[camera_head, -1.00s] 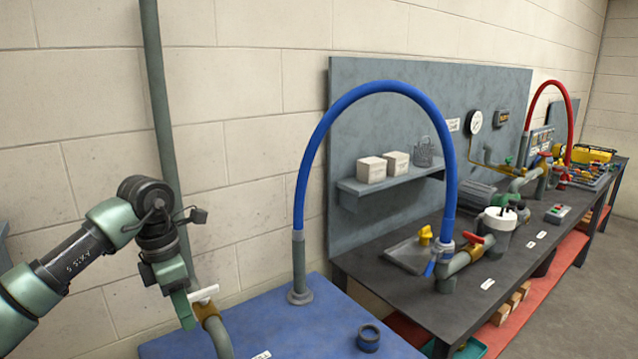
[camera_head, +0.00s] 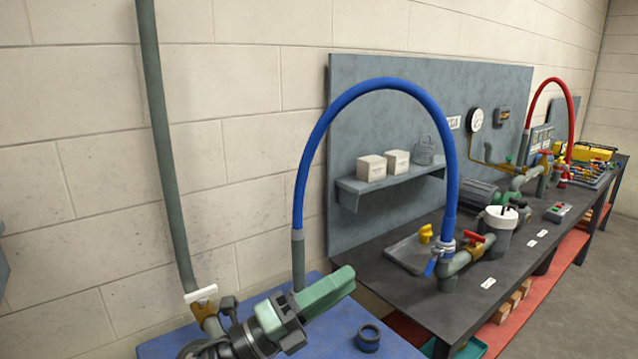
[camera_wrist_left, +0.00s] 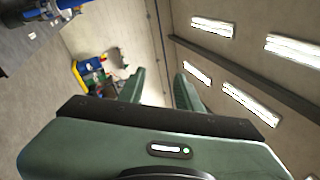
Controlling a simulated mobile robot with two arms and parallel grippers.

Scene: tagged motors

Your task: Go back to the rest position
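My left gripper (camera_head: 345,280) is low in the head view, above the blue table (camera_head: 335,338), with its green fingers pointing up and to the right. In the left wrist view, the two fingers of the left gripper (camera_wrist_left: 160,82) stand apart with nothing between them. In the head view it overlaps the foot of the blue hose's stand. My right gripper is in neither view.
A white-handled valve (camera_head: 201,294) on a pipe stands just left of my left gripper. A blue hose (camera_head: 303,180) arches over to the dark workbench (camera_head: 470,315). Floor at the right is clear.

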